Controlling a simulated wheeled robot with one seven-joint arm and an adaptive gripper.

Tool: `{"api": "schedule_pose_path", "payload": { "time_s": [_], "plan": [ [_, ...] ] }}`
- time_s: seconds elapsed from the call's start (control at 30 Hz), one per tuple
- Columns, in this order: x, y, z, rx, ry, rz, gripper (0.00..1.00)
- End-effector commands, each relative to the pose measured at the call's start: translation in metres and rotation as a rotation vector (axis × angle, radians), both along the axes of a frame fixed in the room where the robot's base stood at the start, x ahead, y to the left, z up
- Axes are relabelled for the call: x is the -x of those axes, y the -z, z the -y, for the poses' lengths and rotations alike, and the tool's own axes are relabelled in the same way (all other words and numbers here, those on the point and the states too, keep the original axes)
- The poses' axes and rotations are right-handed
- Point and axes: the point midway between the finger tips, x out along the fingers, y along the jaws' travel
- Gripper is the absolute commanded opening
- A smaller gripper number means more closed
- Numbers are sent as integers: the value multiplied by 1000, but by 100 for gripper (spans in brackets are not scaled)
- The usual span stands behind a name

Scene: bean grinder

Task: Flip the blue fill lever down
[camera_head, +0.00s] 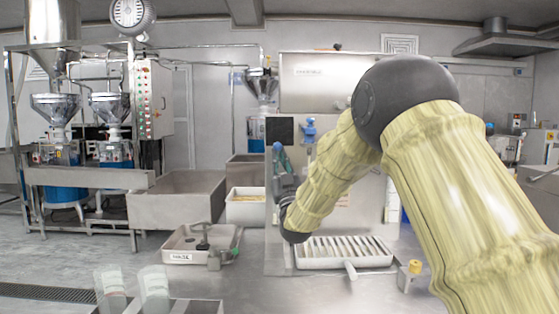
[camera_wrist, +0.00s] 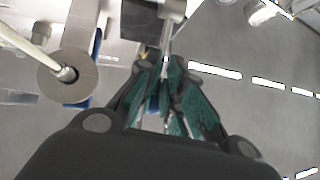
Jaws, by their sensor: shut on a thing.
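A blue valve-like part (camera_head: 309,128), which may be the blue fill lever, stands upright on the front of the machine (camera_head: 320,75) in the head view. My gripper (camera_head: 278,155) is just left of it and lower, beside a dark square panel. In the wrist view, the green-padded fingers of my gripper (camera_wrist: 165,68) are closed around a thin grey metal rod (camera_wrist: 167,38) that runs up to a grey block. A little blue shows between the fingers. I cannot tell whether the rod belongs to the blue lever. My arm hides part of the machine front.
A slatted white tray (camera_head: 345,252) lies on the counter below my arm. A shallow tray (camera_head: 180,243) with a dark tool stands to its left. A yellow-topped part (camera_head: 414,267) is at right. In the wrist view, a round metal disc (camera_wrist: 68,75) is close left of my fingers.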

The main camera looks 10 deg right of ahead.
Motion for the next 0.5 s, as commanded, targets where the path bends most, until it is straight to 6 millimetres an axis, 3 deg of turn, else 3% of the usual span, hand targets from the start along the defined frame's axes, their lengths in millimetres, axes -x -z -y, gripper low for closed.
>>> {"api": "schedule_pose_path", "payload": {
  "time_s": [0.5],
  "plan": [
    [2, -9, -2, 0, -4, 16, 0]
  ]
}}
